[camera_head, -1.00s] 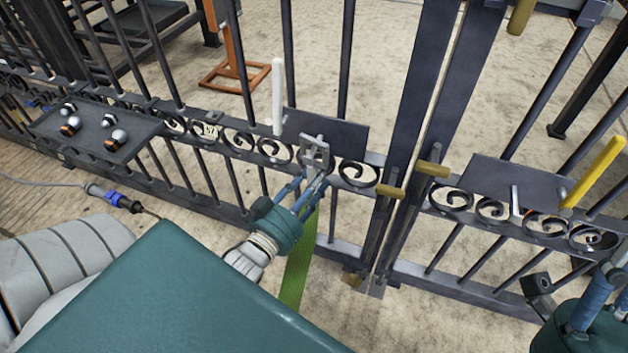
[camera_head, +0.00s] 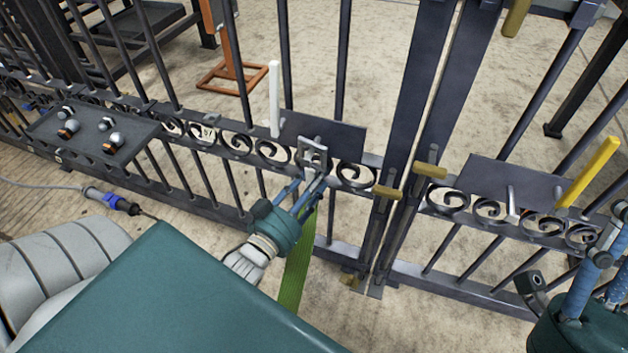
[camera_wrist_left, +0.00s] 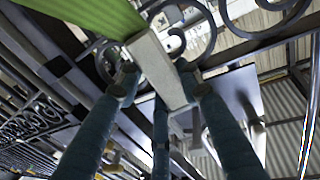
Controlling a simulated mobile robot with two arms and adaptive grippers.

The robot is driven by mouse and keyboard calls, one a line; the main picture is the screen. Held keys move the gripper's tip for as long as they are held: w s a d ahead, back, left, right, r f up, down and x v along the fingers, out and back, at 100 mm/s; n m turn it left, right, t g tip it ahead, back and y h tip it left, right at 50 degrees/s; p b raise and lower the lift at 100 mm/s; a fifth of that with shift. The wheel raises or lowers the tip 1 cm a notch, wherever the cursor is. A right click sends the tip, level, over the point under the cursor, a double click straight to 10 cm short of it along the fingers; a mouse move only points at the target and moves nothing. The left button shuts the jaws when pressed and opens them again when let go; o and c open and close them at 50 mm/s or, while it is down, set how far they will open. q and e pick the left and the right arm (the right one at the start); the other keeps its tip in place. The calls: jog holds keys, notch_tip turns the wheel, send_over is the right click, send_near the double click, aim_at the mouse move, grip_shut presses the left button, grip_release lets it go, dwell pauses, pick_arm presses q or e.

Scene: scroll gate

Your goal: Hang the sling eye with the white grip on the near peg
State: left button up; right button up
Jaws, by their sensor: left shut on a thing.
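The sling eye (camera_head: 312,154) is a grey metal loop, held upright in front of the dark plate (camera_head: 345,135) on the left gate leaf. Its white grip (camera_wrist_left: 160,68) is between the blue fingers of my left gripper (camera_head: 309,183), which is shut on it. The green sling strap (camera_head: 297,262) hangs below the gripper. A short light peg (camera_head: 318,140) shows at the eye's top; I cannot tell whether it passes through the eye. Another peg (camera_head: 512,203) stands on the right leaf's plate, empty. My right gripper (camera_head: 572,275) is at lower right, fingers spread, nothing seen in it.
A white upright bar (camera_head: 274,98) stands left of the left plate, and a yellow bar (camera_head: 590,172) right of the right plate. Gate bars and scrollwork surround both. A dark tray (camera_head: 95,135) with several knobs is at left. A cable plug (camera_head: 112,201) lies near it.

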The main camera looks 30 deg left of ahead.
pick_arm(q)
jog(key=o, duration=1.4)
